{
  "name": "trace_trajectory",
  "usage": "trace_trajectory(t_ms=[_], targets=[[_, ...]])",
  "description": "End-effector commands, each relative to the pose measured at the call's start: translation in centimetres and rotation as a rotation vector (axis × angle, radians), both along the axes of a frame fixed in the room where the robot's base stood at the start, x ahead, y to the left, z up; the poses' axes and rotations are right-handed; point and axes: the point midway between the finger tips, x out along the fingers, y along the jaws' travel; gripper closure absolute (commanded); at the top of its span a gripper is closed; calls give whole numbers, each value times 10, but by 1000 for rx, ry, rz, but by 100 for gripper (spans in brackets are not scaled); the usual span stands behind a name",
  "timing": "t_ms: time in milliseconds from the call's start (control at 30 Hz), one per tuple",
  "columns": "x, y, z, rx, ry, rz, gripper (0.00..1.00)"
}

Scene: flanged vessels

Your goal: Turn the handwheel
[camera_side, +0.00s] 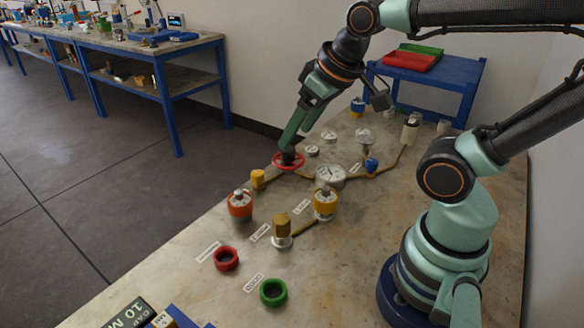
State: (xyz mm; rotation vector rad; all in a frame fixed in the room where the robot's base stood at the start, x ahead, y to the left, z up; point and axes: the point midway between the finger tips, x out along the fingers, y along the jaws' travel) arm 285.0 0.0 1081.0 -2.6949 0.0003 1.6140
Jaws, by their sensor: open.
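The red handwheel (289,161) is mounted flat on the table's far left part, among the pipes. The jaws are open. The tips hide the wheel's hub, and I cannot tell whether they touch it.
A round gauge (330,176) stands right of the wheel, with a yellow fitting (258,179) to its left. A red ring (226,259) and green ring (273,293) lie in front.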

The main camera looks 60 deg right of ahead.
Motion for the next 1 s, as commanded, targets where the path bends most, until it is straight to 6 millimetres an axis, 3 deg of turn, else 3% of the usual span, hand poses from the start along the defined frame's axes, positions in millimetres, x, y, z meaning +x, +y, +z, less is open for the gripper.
trace_trajectory(t_ms=[367, 400, 567, 800, 1000], targets=[[0, 0, 0, 0, 0, 0, 26], [0, 0, 0, 0, 0, 1, 18], [7, -5, 3, -18, 18, 19, 18], [47, -33, 14, -109, 125, 150, 18], [89, -69, 11, -171, 227, 293, 18]])
